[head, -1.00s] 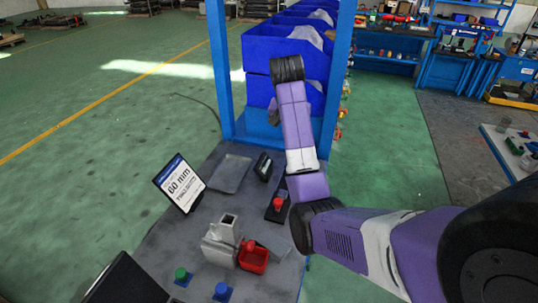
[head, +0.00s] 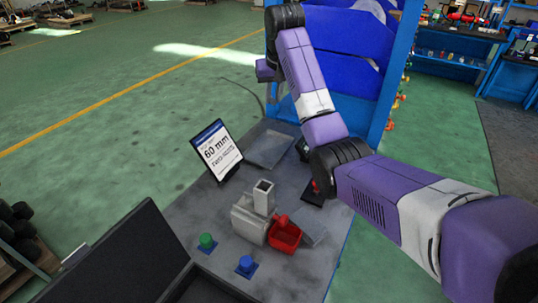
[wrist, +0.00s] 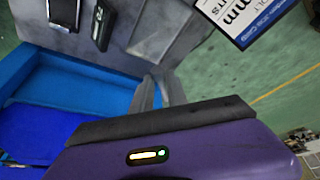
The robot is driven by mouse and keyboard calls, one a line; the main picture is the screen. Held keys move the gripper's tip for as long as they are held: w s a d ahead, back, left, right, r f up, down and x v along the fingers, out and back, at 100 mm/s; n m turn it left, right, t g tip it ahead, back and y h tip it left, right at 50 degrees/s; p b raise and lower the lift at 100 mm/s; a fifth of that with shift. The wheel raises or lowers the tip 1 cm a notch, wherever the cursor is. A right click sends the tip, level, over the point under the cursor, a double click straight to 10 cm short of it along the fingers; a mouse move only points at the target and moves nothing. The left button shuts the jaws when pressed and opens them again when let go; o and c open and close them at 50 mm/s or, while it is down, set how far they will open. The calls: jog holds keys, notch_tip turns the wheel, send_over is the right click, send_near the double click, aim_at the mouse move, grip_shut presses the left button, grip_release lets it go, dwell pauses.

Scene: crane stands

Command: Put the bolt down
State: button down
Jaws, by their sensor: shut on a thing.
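My gripper (wrist: 160,93) shows in the wrist view as two grey fingers close together past the purple hand. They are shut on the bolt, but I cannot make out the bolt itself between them. In the head view the wrist end of my arm is up at the top, left of the blue bins; the fingertips cannot be made out there. In the wrist view the fingers show against the gap between a blue bin (wrist: 85,80) and a grey flat tray (wrist: 165,28). The tray also lies on the grey bench in the head view (head: 270,150).
A "60 mm" sign (head: 215,150) stands left of the tray. A blue post (head: 402,70) rises beside the bins.

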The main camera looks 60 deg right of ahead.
aim_at(270, 152)
jog(key=shift+w+a+f, duration=0.15)
jog(key=shift+w+f, duration=0.05)
jog(key=shift+f, duration=0.1)
jog(key=shift+n, duration=0.3)
notch_tip(270, 152, down, 20)
jog(key=p, duration=0.2)
jog(key=shift+r+p, duration=0.15)
jog(key=shift+p, duration=0.15)
jog(key=c, duration=1.3)
grip_release()
jog(key=v, duration=1.2)
jog(key=shift+s+b, duration=0.15)
jog(key=shift+b, duration=0.25)
